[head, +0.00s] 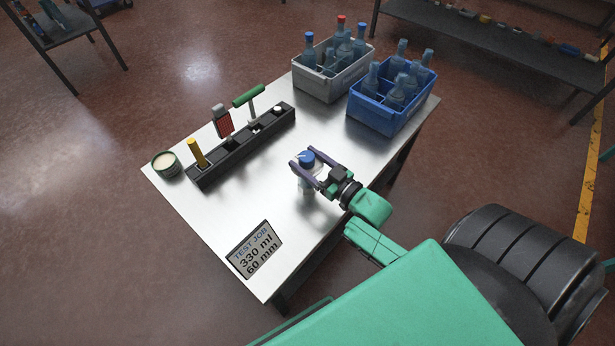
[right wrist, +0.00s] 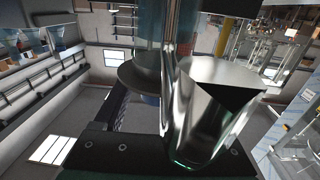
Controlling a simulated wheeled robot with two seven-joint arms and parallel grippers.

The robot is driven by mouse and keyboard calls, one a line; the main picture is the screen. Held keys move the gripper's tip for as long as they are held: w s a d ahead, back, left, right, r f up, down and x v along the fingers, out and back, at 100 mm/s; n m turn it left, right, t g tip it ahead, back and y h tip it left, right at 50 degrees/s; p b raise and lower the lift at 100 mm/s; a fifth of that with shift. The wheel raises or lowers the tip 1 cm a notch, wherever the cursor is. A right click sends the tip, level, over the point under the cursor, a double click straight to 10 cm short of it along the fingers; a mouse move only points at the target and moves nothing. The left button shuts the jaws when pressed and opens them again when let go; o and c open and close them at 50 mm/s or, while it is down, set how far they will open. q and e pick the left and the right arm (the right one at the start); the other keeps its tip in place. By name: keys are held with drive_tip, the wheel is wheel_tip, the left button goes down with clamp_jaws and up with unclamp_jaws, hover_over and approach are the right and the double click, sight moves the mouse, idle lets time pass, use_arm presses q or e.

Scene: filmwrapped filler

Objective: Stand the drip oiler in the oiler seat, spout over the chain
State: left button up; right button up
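I cannot pick out a drip oiler, an oiler seat or a chain by those names. A clear bottle with a blue cap (head: 307,157) stands upright on the steel table (head: 215,215). My right gripper (head: 305,160) has its two purple fingers on either side of this bottle near its cap; whether they touch it is unclear. The right wrist view shows a shiny metal piece (right wrist: 210,115) and bluish clear glass (right wrist: 147,45) close to the lens. My left gripper is out of view.
A grey crate (head: 323,87) and a blue crate (head: 378,117), both with bottles, stand at the table's far end. A round tin (head: 166,163) sits at the left corner. A sign (head: 255,249) reads TEST JOB, 330 ml, 60 mm. The table between rack and sign is clear.

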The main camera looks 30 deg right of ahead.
clamp_jaws()
drive_tip(key=shift+r, duration=0.15)
